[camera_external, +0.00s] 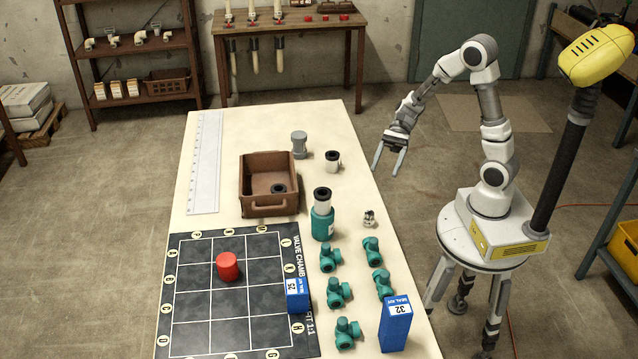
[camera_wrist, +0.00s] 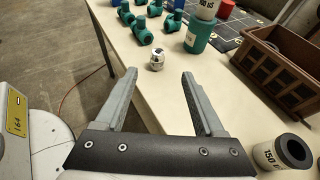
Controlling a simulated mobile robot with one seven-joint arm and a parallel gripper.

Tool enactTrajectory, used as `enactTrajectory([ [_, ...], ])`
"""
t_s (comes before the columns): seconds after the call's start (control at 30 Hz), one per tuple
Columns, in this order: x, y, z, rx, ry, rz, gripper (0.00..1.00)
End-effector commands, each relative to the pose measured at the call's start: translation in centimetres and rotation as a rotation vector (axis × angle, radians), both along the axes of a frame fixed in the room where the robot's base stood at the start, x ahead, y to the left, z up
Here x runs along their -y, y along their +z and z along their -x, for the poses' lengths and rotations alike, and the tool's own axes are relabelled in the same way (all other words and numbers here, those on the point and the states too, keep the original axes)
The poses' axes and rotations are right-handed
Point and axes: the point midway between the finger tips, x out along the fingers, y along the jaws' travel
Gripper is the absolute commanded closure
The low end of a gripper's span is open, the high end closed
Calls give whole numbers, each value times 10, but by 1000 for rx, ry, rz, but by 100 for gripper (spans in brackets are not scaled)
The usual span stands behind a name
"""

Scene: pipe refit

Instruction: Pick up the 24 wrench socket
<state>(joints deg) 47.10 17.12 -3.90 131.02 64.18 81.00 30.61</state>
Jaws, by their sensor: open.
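A small silver metal piece with dark marks, which looks like the wrench socket (camera_external: 369,217), stands on the table near its right edge. It also shows in the wrist view (camera_wrist: 157,60), just beyond my fingertips and between their lines. Its number is too small to read. My gripper (camera_external: 387,171) is open and empty, in the air off the table's right edge. In the wrist view my gripper (camera_wrist: 159,75) has its two fingers wide apart, with nothing between them.
Teal valve bodies (camera_external: 338,291) and a teal jar (camera_external: 322,225) stand near the socket. A white-and-black cylinder (camera_external: 332,161), a grey cylinder (camera_external: 299,144) and a brown bin (camera_external: 268,207) stand farther back. Blue boxes (camera_external: 395,324) stand at the front.

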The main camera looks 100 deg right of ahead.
Motion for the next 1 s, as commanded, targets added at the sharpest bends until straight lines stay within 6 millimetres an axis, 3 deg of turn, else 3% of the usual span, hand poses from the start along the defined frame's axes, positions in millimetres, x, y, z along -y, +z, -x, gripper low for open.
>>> enactTrajectory([
  [0.4,-70,-39,-43,1,9,5,29],
  [0.67,-87,-46,-55,1,7,7,29],
  [1.0,-119,-71,-72,2,9,7,29],
])
